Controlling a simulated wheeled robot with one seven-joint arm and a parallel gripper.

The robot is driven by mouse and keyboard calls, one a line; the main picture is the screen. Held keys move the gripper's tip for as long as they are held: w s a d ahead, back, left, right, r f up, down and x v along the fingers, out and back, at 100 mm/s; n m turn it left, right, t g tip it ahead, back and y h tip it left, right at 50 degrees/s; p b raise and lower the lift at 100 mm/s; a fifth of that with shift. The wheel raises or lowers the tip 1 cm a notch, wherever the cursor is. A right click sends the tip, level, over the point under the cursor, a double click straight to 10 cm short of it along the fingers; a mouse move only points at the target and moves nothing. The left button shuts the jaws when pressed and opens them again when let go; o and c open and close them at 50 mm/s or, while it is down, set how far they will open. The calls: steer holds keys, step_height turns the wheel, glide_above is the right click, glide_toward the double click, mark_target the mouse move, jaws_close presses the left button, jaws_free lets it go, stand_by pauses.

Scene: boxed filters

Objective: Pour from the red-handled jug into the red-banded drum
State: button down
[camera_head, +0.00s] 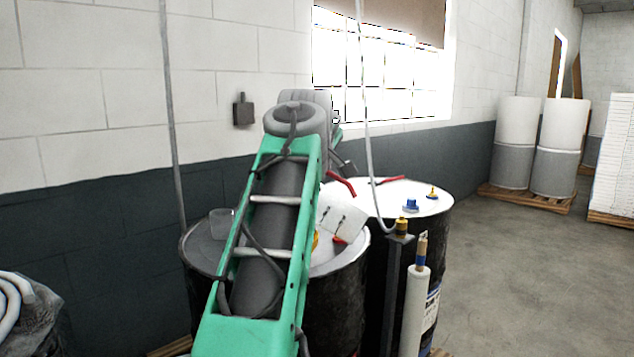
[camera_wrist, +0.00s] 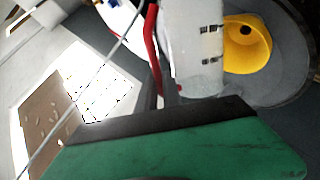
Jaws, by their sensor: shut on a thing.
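My gripper (camera_head: 341,164) is shut on the red handle (camera_head: 341,183) of the white jug (camera_head: 342,216). The jug is held tilted above the near black drum (camera_head: 205,252), partly hidden behind my green arm. In the wrist view the jug's white body (camera_wrist: 197,45) has dark clip-like marks, and its red handle (camera_wrist: 152,45) runs down toward my gripper (camera_wrist: 155,108). A yellow funnel-like piece (camera_wrist: 247,45) with a dark hole lies beside the jug, over the grey drum top. I see no liquid stream, and cannot make out a red band on either drum.
A second black drum with a white top (camera_head: 385,198) stands behind to the right, with a red bar and small blue and yellow fittings on it. A clear cup (camera_head: 221,223) stands on the near drum. A white tube (camera_head: 416,310) stands in front.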

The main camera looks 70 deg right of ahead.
steer(key=shift+s+a+r, duration=0.1)
steer(key=shift+s+r, duration=0.1)
steer(key=shift+s, duration=0.05)
steer(key=shift+s, duration=0.1)
steer(key=shift+s+r+m+t, duration=0.25)
steer(key=shift+s+m+t, duration=0.15)
steer(key=shift+s+t, duration=0.1)
steer(key=shift+s+r+p, duration=0.2)
steer(key=shift+r+p, duration=0.05)
steer(key=shift+p, duration=0.2)
steer(key=shift+s+m+t, duration=0.1)
steer(key=shift+m+t, duration=0.2)
steer(key=shift+s, duration=0.1)
